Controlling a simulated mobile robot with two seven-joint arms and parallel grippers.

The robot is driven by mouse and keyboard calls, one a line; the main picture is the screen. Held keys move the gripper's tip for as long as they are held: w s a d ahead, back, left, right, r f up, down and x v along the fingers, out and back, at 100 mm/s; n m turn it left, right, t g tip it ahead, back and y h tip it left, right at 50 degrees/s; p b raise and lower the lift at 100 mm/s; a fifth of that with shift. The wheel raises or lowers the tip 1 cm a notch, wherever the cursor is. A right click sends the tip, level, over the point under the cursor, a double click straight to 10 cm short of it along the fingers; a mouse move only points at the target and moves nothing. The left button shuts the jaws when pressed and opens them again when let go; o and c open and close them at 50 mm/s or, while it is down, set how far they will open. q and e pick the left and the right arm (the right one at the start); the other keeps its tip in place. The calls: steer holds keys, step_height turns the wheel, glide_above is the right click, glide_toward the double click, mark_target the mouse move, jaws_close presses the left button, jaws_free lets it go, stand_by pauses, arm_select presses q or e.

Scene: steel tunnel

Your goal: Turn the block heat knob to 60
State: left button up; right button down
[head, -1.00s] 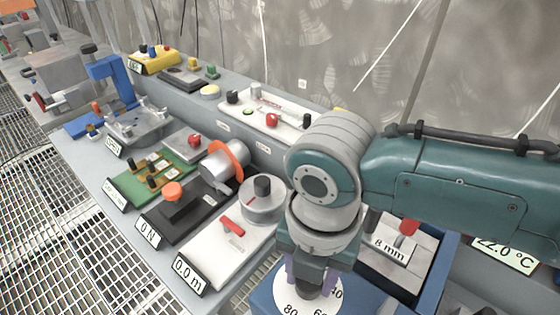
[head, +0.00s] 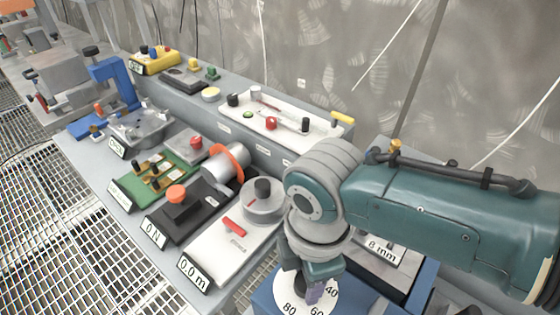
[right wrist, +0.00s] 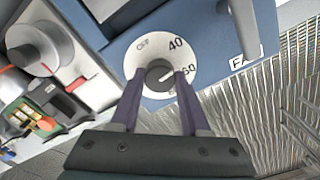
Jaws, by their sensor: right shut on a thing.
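The block heat knob (right wrist: 158,73) is a small dark knob at the centre of a round white dial (right wrist: 149,50) on a blue panel. The dial reads OFF, 40, 60 and 80. In the right wrist view my right gripper (right wrist: 160,76) has its two purple fingers shut on the knob, one on each side. The knob's light pointer line aims towards the 60 side; a finger crowds that mark, so I cannot tell its exact setting. In the head view my right gripper (head: 308,288) stands over the dial (head: 284,294) and mostly hides the knob. My left gripper is not in view.
A FAN label (right wrist: 246,62) sits on the same blue panel. A white box with a grey dial (head: 263,204) and red lever stands left of it. An 8 mm display (head: 382,250) is behind. Other bench devices stand further left.

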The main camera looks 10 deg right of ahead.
steer(key=m+p, duration=0.1)
steer(key=m, duration=0.3)
steer(key=shift+m, duration=1.8)
steer(key=shift+c, duration=1.9)
jaws_free()
steer(key=shift+p, duration=0.3)
